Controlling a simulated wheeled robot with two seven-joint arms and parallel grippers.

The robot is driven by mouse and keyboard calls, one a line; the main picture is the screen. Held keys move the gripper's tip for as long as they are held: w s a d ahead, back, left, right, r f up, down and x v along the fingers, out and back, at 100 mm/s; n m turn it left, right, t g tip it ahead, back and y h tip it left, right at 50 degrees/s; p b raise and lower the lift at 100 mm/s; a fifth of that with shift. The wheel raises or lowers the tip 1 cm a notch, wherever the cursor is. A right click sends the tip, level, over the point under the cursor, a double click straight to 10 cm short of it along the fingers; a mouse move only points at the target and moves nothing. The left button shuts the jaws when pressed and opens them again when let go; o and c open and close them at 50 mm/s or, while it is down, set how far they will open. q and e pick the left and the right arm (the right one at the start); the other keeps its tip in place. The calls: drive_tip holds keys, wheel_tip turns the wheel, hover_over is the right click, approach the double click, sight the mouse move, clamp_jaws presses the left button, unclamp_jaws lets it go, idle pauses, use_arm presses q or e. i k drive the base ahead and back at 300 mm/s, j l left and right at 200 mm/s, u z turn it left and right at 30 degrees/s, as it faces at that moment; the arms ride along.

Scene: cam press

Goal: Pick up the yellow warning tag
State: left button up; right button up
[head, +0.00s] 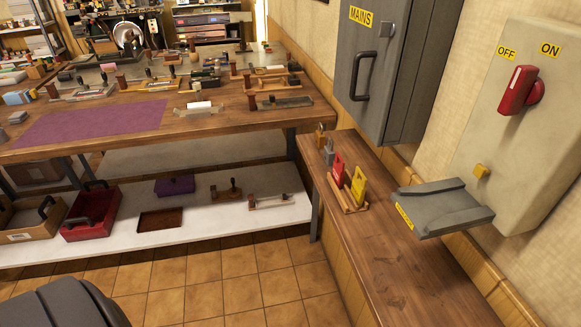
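The yellow warning tag (359,186) stands upright in a small wooden rack (349,207) on the narrow wooden bench along the right wall. It is at the near end of the rack. A red tag (339,169) stands beside it, farther back. Neither of my grippers is in view, and nothing is seen touching the tag.
A grey padlock (329,152) and a brass padlock (320,135) stand behind the tags. A grey flap (445,205) juts out right of the rack. The MAINS cabinet (374,62) and a red switch handle (520,91) are above. The near bench top (390,275) is clear.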

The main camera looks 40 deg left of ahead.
sight(358, 187)
drive_tip(key=u, duration=0.7)
drive_tip(key=i+j+z, duration=0.1)
drive_tip(key=j, duration=0.2)
drive_tip(key=i, duration=0.05)
